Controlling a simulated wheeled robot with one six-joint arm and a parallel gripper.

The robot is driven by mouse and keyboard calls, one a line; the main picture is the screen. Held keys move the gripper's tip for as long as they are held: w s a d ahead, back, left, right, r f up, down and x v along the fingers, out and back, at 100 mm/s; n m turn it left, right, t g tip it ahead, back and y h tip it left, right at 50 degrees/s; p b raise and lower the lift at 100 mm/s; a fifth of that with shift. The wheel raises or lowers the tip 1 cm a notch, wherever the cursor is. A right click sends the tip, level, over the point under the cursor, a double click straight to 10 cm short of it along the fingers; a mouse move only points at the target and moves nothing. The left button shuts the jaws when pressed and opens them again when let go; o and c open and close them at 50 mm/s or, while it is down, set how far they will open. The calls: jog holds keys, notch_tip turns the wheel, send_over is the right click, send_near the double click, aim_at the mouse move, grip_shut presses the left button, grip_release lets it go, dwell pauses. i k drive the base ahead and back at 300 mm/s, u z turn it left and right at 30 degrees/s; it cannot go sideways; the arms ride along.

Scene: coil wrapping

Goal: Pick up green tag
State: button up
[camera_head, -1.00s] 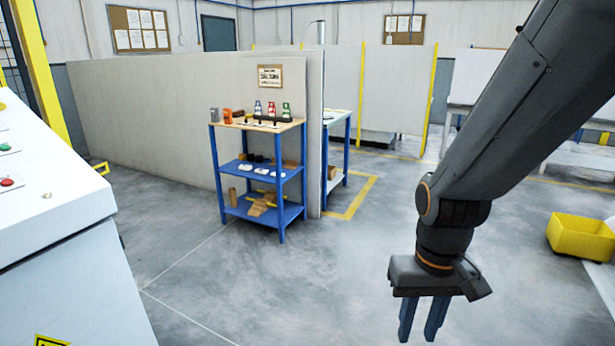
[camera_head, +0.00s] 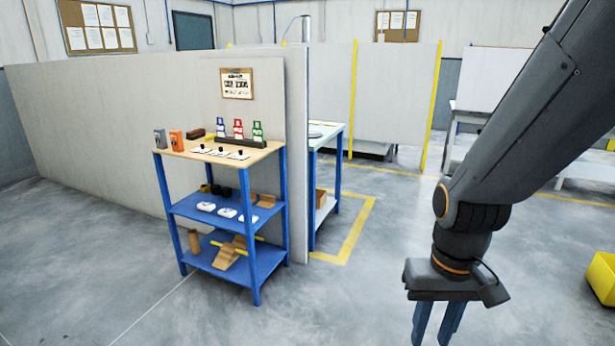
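The green tag (camera_head: 257,132) stands at the right end of a row of tags on the wooden top of a blue shelf unit. A red tag (camera_head: 238,129) and a blue tag (camera_head: 221,127) stand to its left in the same dark holder (camera_head: 240,143). My gripper (camera_head: 437,328) hangs at the lower right, pointing down, well apart from the shelf unit. Its two blue fingers show a narrow gap and nothing is seen between them. The fingertips are partly cut off by the frame's bottom edge.
The blue shelf unit (camera_head: 272,205) stands against a grey partition (camera_head: 120,125). An orange device (camera_head: 177,140) and a grey one (camera_head: 160,138) stand on its top left. A table (camera_head: 330,130) is behind the partition's end. A yellow bin (camera_head: 603,278) lies far right. The floor before the shelf is clear.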

aim_at(256, 132)
jog(key=u, duration=0.2)
jog(key=i, duration=1.9)
jog(key=u, duration=0.35)
jog(key=i, duration=0.9)
